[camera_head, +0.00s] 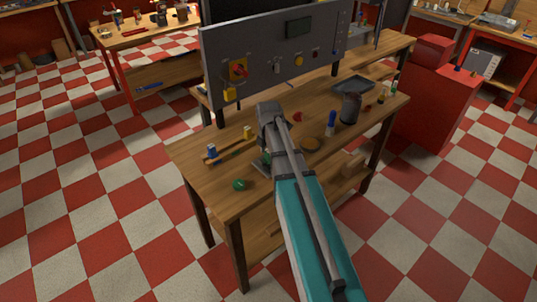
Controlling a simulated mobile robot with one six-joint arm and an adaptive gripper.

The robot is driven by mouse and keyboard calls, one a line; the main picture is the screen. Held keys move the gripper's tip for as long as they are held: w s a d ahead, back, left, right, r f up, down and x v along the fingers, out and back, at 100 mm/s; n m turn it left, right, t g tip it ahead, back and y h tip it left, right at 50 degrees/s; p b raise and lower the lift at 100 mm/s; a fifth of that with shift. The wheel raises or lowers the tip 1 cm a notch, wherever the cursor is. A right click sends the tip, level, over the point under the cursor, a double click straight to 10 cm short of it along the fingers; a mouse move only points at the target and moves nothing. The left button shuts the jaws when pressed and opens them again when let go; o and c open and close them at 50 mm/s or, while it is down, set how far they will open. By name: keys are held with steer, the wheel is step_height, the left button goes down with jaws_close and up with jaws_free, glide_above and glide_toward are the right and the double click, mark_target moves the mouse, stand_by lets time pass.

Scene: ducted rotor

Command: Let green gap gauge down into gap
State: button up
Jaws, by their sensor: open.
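A small dark green round object (239,184) lies on the wooden workbench (215,188) near its front left corner; I cannot tell if it is the gap gauge. Another bit of green (265,157) shows at the left edge of my arm, beside a flat grey piece (261,167), mostly hidden. My arm reaches from the bottom of the picture over the middle of the bench. My gripper's fingers do not show; the arm hides them. I cannot make out the ducted rotor or its gap.
A grey control panel (270,60) stands along the bench's back. A dark cylinder (350,108), a grey tray (353,85), a blue-handled tool (330,123) and an orange-brown disc (311,144) are right of my arm. A wooden bar (232,151) lies left. A red cabinet (432,105) stands right.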

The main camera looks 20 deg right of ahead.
steer(key=shift+r+p, duration=4.3)
steer(key=shift+r, duration=0.15)
steer(key=a+r+p, duration=0.2)
steer(key=a+p, duration=0.1)
steer(key=a, duration=0.4)
steer(key=shift+w+a+r, duration=0.15)
steer(key=shift+a+r, duration=0.15)
steer(key=shift+r, duration=0.1)
steer(key=s+a+m, duration=0.2)
steer(key=s+m, duration=0.5)
steer(key=m, duration=0.3)
steer(key=s+a+m+b, duration=0.1)
steer(key=s+a+m, duration=0.1)
steer(key=s+m, duration=0.6)
steer(key=m, duration=0.3)
steer(key=shift+s+a+f+m, duration=0.25)
steer(key=shift+a+f+m, duration=0.05)
steer(key=shift+a+f, duration=0.1)
